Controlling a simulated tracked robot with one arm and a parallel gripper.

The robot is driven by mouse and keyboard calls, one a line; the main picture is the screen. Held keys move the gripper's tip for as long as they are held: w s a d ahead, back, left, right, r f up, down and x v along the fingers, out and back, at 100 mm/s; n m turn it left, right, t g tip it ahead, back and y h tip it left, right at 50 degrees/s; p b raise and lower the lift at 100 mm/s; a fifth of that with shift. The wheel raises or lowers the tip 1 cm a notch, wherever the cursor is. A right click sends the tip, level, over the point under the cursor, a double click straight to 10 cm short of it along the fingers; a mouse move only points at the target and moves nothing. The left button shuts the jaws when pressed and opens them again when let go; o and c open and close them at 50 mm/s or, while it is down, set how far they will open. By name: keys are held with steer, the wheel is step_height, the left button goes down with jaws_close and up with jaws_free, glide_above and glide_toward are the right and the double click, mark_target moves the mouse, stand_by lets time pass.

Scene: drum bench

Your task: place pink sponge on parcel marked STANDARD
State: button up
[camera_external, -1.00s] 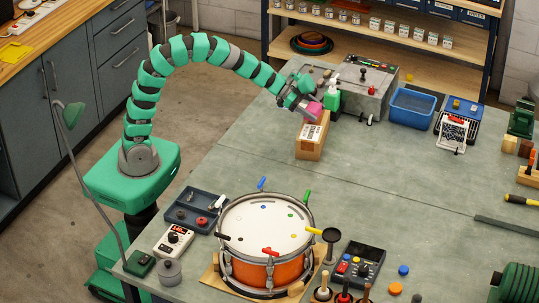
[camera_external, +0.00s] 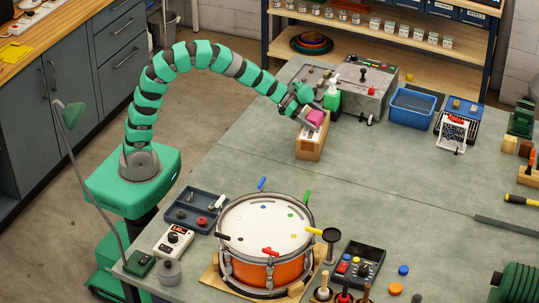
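The pink sponge (camera_external: 315,118) is at the top of a brown cardboard parcel (camera_external: 309,150) on the far part of the bench. The parcel has a pale label on top, partly covered by my gripper and the sponge; its marking is too small to read. My gripper (camera_external: 311,121) is over the parcel with its fingers at the sponge. I cannot tell whether the fingers still grip the sponge, or whether it rests fully on the parcel.
A green bottle (camera_external: 332,97) and a grey machine (camera_external: 362,92) stand just behind the parcel. A blue bin (camera_external: 411,107) is to the right. A drum (camera_external: 266,240) stands in front, beside a dark tray (camera_external: 196,209). The bench between parcel and drum is clear.

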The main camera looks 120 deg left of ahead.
steer(key=shift+s+r, duration=0.35)
steer(key=p+v, duration=0.4)
steer(key=v, duration=0.7)
steer(key=shift+s, duration=0.15)
steer(key=w+d+r+t+y, duration=0.1)
steer(key=w+d+r+y, duration=0.1)
steer(key=r, duration=0.7)
steer(key=w+d+r+t+y, duration=0.1)
steer(key=w+d+r+y, duration=0.1)
steer(key=r, duration=0.7)
steer(key=w+d+r+t+y, duration=0.1)
steer(key=w+d+r+y, duration=0.15)
steer(key=r, duration=0.65)
steer(key=s+d+r+h, duration=0.2)
steer(key=s+d+r, duration=0.2)
steer(key=d, duration=0.4)
steer(key=s+d+r+h, duration=0.2)
steer(key=s+d+r, duration=0.1)
steer(key=d, duration=0.5)
steer(key=s+d+r+h, duration=0.2)
steer(key=s+d+r, duration=0.2)
steer(key=d, duration=0.4)
steer(key=shift+s+r, duration=0.3)
steer(key=shift+r, duration=0.45)
